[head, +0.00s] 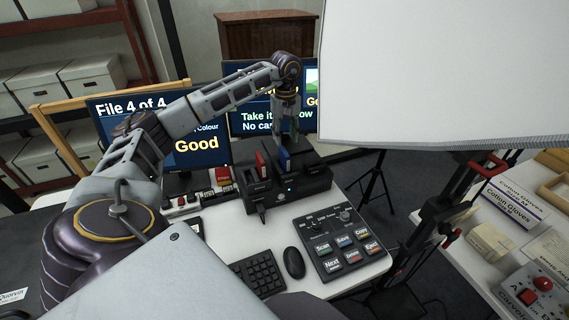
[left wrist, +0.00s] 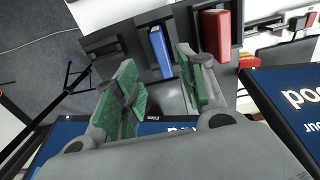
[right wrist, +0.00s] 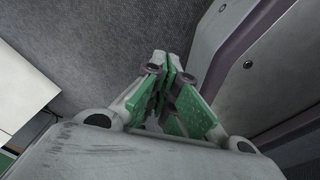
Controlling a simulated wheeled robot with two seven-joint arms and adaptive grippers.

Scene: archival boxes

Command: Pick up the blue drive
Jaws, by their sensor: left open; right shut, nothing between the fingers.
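The blue drive (head: 284,160) stands upright in a slot of the black dock (head: 288,200) on the white desk. It also shows in the left wrist view (left wrist: 160,52). My left gripper (head: 288,125) is open and empty, with its fingers pointing down above the dock. In the left wrist view, the blue drive lies between the lines of the two green-padded fingers (left wrist: 156,66), beyond their tips. I cannot tell the exact gap. My right gripper (right wrist: 170,75) is shut and empty over grey floor, out of the head view.
A red drive (head: 261,166) stands in the neighbouring slot, left of the blue one. Monitors (head: 206,147) stand behind the dock. A button panel (head: 345,245), a mouse (head: 294,262) and a keypad (head: 259,275) lie in front. A large white panel (head: 450,70) blocks the upper right.

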